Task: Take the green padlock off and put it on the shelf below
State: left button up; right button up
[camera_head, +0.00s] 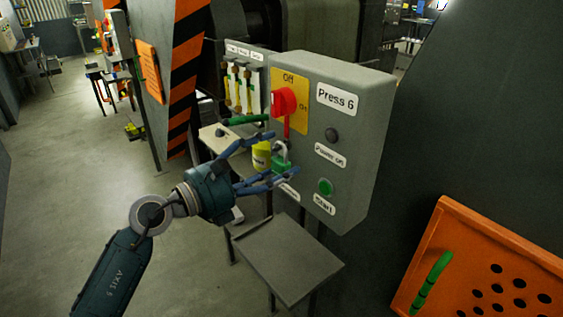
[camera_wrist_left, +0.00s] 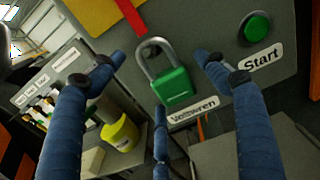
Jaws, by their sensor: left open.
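The green padlock (camera_head: 282,165) hangs on the front of the grey control box (camera_head: 350,110), below the red switch handle (camera_head: 286,103). In the left wrist view the padlock (camera_wrist_left: 174,87) shows its green body and grey shackle upright; how the shackle is fixed at the top is unclear. My left gripper (camera_head: 284,154) is open, its blue fingers reaching toward the box around the padlock. In the left wrist view the padlock sits between and beyond the spread fingers, apparently untouched. A grey shelf (camera_head: 290,262) is below the box. My right gripper is not seen.
A yellow container (camera_wrist_left: 120,133) stands left of the padlock, close to the fingers. A fuse panel (camera_head: 243,80) is on the left. A green start button (camera_head: 325,187) is on the box. An orange perforated panel (camera_head: 490,270) is at lower right. The shelf is bare.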

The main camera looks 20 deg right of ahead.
pick_arm(q)
jog(key=shift+a, duration=0.15)
jog(key=c, duration=1.3)
jog(key=shift+c, duration=0.3)
jog(key=shift+r, duration=0.1)
jog(key=r+b+v, duration=0.1)
jog(key=b+v, duration=0.5)
jog(key=v, duration=1.2)
jog(key=shift+r+b, duration=0.25)
jog(key=shift+b, duration=0.15)
